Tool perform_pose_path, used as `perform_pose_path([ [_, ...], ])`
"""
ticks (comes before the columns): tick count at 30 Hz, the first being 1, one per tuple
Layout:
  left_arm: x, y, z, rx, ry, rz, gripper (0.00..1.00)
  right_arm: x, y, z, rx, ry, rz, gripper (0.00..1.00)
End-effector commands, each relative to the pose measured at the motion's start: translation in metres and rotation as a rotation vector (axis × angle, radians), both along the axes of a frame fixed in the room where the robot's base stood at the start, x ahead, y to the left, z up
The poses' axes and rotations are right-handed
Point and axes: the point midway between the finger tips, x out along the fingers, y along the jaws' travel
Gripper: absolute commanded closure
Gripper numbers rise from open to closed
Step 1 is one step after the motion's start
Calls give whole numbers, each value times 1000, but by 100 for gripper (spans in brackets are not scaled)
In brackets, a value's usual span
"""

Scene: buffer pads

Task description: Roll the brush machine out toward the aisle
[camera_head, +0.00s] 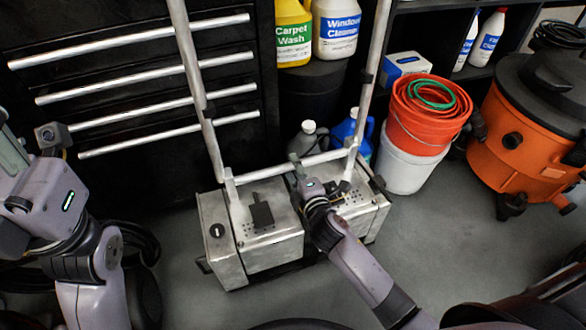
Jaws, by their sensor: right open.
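The brush machine is a scuffed silver metal unit (270,242) on the floor in the middle of the view. Its tall tubular handle (199,90) rises from it, with a crossbar low down between the two tubes. My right arm reaches up from the bottom, and my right gripper (308,178) is over the machine's top, just in front of the crossbar. It is open; its wrist partly hides the fingers, and I cannot tell whether they touch the bar. My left gripper (14,150) is at the left edge, away from the machine, partly cut off; its fingers do not show clearly.
A black drawer cabinet (130,75) stands close behind the machine. Jugs (362,135) stand behind it, and a white bucket (403,170) with an orange one on top is to its right. An orange shop vacuum (520,140) is far right. Grey floor (440,240) is clear at front right.

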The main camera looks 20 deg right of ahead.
Motion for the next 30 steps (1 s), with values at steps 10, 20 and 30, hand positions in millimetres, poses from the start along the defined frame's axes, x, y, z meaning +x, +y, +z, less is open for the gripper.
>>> perform_pose_path([
  [10, -3, -1, 4, 2, -25, 1, 60, 20, 1, -4, 1, 1, 1, 60],
  [20, -3, -1, 4, 2, -25, 1, 60, 19, 1, -4, 1, 1, 1, 70],
  [30, -3, -1, 4, 2, -25, 0, 60, 19, 1, -4, 1, 1, 1, 93],
])
